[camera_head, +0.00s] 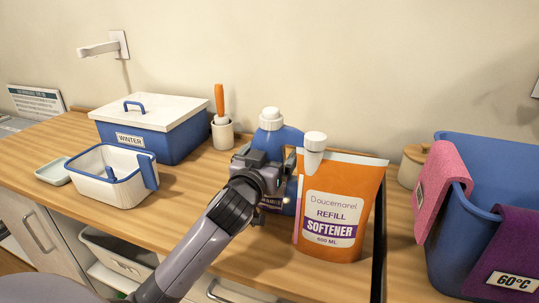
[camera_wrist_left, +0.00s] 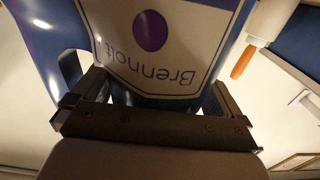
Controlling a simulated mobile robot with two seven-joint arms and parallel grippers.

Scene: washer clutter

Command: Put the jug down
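The blue jug (camera_head: 271,141) with a white cap stands upright near the back of the counter, left of the softener pouch. My left gripper (camera_head: 265,168) is in front of it and hides its middle. In the left wrist view the jug's white Brennolt label (camera_wrist_left: 150,50) fills the space between the fingers of my left gripper (camera_wrist_left: 150,98), one finger on each side. The fingers look shut on the jug. Its base is mostly hidden by my arm, so I cannot tell whether it touches the counter. My right gripper is out of view.
An orange softener pouch (camera_head: 340,205) stands close on the right. A blue box with white lid (camera_head: 152,112), a white-and-blue basket (camera_head: 105,188) and a cup with an orange-handled tool (camera_head: 222,132) are left. A blue bin (camera_head: 460,250) stands far right. Counter between basket and arm is clear.

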